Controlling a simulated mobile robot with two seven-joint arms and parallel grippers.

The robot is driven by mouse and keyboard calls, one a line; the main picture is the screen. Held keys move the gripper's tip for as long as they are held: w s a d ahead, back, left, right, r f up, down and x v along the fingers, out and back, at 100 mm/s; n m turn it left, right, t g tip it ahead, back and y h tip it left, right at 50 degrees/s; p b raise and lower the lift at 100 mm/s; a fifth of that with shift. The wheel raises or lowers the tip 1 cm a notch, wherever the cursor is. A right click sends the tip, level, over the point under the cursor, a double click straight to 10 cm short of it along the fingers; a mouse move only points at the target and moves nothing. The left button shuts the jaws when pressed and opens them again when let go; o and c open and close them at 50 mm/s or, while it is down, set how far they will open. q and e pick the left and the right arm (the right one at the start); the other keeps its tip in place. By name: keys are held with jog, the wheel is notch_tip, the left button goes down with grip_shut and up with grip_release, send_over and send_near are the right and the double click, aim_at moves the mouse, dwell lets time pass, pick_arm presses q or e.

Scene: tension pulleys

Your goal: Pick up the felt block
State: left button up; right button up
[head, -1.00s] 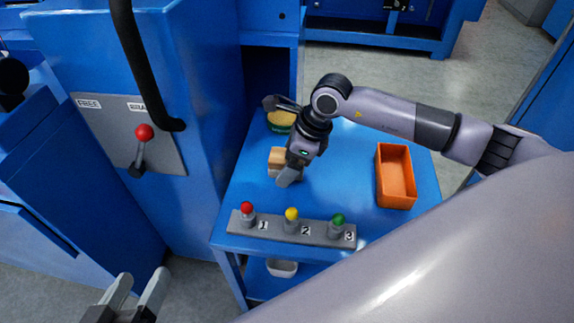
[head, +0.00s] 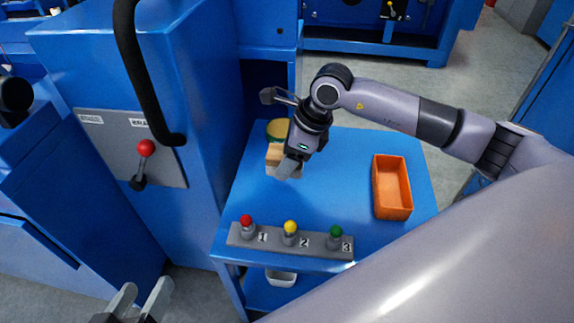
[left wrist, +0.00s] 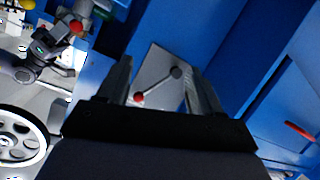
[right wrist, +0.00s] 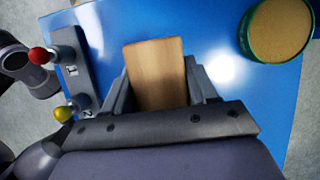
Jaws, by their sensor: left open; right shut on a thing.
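The felt block (head: 276,157) has a tan wooden top and a paler lower part, and in the head view it is over the back left of the blue table. My right gripper (head: 288,168) is shut on it, with one finger on each side. In the right wrist view the block's wood-grained face (right wrist: 157,75) fills the gap between the fingers. It appears held a little above the table. My left gripper (head: 143,292) is open and empty at the lower left of the head view, away from the table. Its fingers also show in the left wrist view (left wrist: 160,85).
A round green tin (head: 278,127) with a tan top stands just behind the block. An orange tray (head: 391,205) is at the table's right. A grey strip (head: 270,239) with red, yellow and green knobs lines the front edge. The table's middle is clear.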

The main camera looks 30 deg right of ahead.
pick_arm(q)
jog(key=a+p, duration=0.1)
jog(key=a+y+p, duration=0.1)
jog(key=s+a+r+y+p, duration=0.1)
jog(key=shift+a+m+p, duration=0.3)
jog(key=shift+m+p, duration=0.1)
pick_arm(e)
notch_tip(320, 180, up, 15)
jog(key=shift+r, duration=0.1)
